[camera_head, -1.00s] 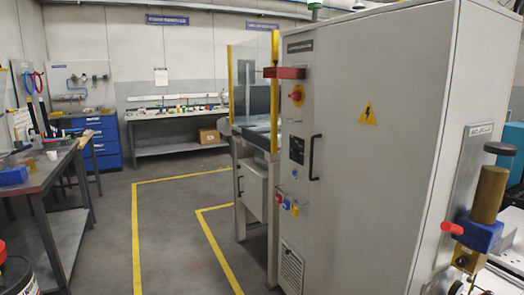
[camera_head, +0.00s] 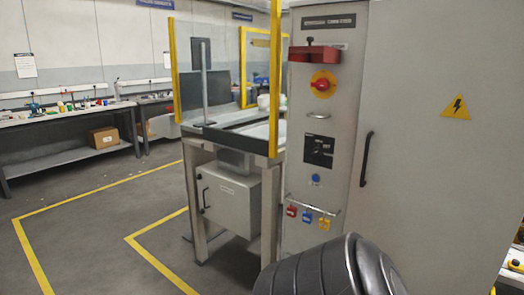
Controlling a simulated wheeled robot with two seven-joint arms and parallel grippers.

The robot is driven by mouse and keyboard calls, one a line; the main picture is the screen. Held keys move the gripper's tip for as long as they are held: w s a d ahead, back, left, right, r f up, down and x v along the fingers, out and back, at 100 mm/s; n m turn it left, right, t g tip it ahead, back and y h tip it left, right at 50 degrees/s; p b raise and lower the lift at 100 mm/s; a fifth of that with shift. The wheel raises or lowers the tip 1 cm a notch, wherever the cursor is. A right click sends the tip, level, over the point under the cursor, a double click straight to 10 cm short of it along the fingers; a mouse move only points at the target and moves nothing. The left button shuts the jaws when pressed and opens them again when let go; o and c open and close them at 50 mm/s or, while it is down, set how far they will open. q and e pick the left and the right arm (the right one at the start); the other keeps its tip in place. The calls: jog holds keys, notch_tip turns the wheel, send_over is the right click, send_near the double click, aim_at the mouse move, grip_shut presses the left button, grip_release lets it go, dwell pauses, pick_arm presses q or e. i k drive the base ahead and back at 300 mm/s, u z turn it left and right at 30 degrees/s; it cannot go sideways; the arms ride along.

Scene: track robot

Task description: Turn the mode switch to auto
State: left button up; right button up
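A black switch plate (camera_head: 318,151) with small white markings is on the narrow front panel of the grey cabinet (camera_head: 430,120). It looks like the mode switch, but its lettering and knob position are too small to read. Neither of my grippers is in view.
A black door handle (camera_head: 366,158) is right of the switch plate. Several coloured padlocks hang lower down, including a blue one (camera_head: 308,219). A glass-guarded machine (camera_head: 228,195) adjoins on the left. Open floor with yellow lines (camera_head: 95,194) lies left. A dark ribbed shape fills the bottom centre.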

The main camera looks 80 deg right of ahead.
aim_at(317, 151)
jog(key=i, duration=0.15)
jog(key=z, duration=1.55)
